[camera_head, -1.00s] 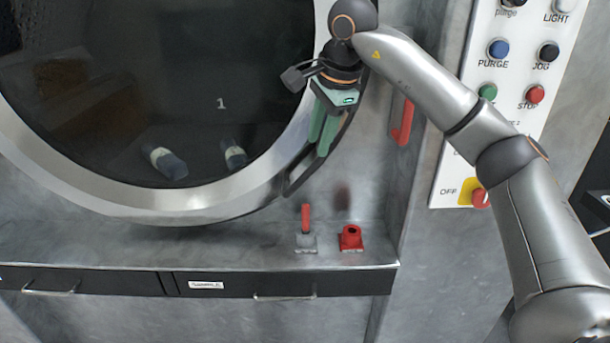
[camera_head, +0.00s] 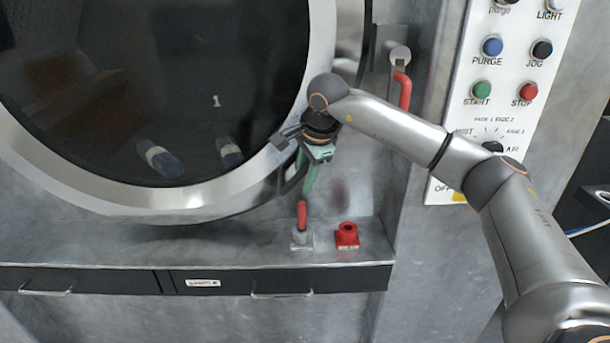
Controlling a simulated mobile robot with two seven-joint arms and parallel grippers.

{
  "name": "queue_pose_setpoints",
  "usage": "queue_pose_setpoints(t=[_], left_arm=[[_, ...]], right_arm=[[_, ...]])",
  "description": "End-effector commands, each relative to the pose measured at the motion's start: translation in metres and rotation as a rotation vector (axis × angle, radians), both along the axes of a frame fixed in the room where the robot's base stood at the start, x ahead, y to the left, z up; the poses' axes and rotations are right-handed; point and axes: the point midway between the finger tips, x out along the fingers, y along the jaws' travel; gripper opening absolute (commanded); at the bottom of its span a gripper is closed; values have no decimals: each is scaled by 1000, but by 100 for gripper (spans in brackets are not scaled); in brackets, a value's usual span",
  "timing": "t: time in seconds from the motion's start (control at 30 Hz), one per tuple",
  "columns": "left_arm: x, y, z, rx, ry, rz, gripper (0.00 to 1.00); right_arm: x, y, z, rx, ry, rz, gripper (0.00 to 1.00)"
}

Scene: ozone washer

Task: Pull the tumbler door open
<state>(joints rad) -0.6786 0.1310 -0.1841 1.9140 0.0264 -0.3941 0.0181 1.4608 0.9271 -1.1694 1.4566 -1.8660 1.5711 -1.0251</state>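The tumbler door (camera_head: 140,205) is a large round dark window in a wide metal ring, at the left of the head view. It looks shut. A dark curved handle (camera_head: 291,183) shows at the ring's lower right edge, partly hidden by my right gripper. My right gripper (camera_head: 306,188) has green fingers pointing down at the lower part of this handle. I cannot tell whether the fingers are apart or closed, or whether they touch the handle. My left gripper is not in view.
Below the gripper, a red-handled lever (camera_head: 302,215) and a red fitting (camera_head: 347,235) stand on the metal ledge (camera_head: 210,250). A red handle (camera_head: 403,90) is on the wall to the right. A white button panel (camera_head: 510,100) stands farther right, partly behind my arm.

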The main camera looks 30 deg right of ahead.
Motion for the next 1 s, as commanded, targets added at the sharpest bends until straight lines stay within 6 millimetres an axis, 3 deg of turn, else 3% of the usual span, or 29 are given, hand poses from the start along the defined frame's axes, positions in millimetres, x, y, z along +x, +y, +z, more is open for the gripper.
queue_pose_setpoints(t=[0.17,0.5,1.0], left_arm=[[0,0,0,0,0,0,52],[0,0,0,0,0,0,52],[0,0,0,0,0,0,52]], right_arm=[[0,0,0,0,0,0,34],[0,0,0,0,0,1,0],[0,0,0,0,0,0,0]])
